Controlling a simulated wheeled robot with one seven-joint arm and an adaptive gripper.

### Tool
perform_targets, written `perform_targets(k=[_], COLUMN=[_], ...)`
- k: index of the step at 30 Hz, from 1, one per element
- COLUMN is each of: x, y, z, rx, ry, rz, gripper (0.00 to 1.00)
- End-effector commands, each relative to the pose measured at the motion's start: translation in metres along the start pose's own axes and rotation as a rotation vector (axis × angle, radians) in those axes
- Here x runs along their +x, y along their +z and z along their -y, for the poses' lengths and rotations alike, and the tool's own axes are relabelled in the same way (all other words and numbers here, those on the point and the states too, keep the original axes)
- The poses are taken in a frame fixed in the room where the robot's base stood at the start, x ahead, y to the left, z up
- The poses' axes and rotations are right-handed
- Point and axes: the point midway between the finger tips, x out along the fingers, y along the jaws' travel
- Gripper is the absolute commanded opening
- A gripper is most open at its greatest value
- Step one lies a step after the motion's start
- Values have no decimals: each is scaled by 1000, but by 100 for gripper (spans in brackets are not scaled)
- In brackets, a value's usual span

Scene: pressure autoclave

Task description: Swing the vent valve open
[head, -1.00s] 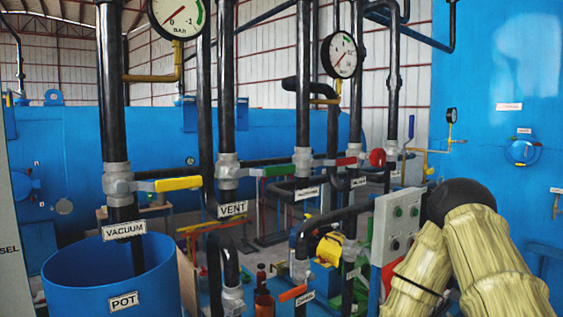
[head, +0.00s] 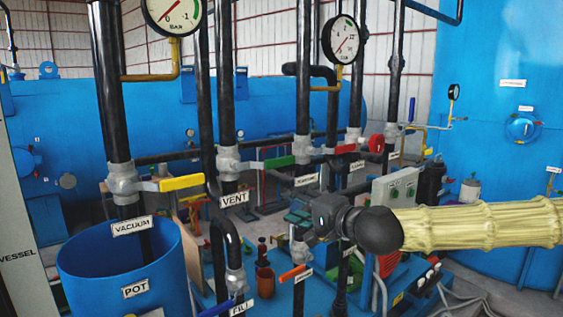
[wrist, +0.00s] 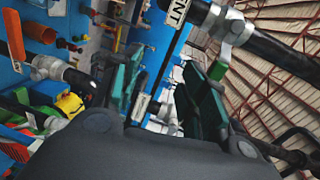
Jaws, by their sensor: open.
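The vent valve has a grey body (head: 229,163) on a black vertical pipe, above the VENT label (head: 234,198). Its green lever (head: 278,163) lies level, pointing right across the pipe. My gripper (head: 322,212) is below and right of the lever in the head view, with its fingertips hard to make out. In the wrist view my gripper (wrist: 163,85) is open and empty, its two teal-padded fingers apart. There the valve body (wrist: 232,27) and green lever (wrist: 222,62) are at upper right, by the right finger's tip and outside the gap. Whether they touch is unclear.
The vacuum valve's yellow lever (head: 181,183) is to the left, above a blue pot (head: 75,262). A red lever (head: 345,149) and another black pipe (head: 303,80) stand just right of the green lever. A grey control box (head: 392,188) is behind my arm.

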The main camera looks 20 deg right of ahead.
Motion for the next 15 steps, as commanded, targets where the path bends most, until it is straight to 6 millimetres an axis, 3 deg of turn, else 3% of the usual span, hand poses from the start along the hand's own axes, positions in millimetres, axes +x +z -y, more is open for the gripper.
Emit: perform_targets(k=[1, 6, 15], x=[-9, -27, -25], y=[-8, -24, -29], z=[24, 67, 79], rx=[19, 59, 69], ry=[-37, -111, -132], rz=[-9, -24, -30], gripper=[43, 43, 43])
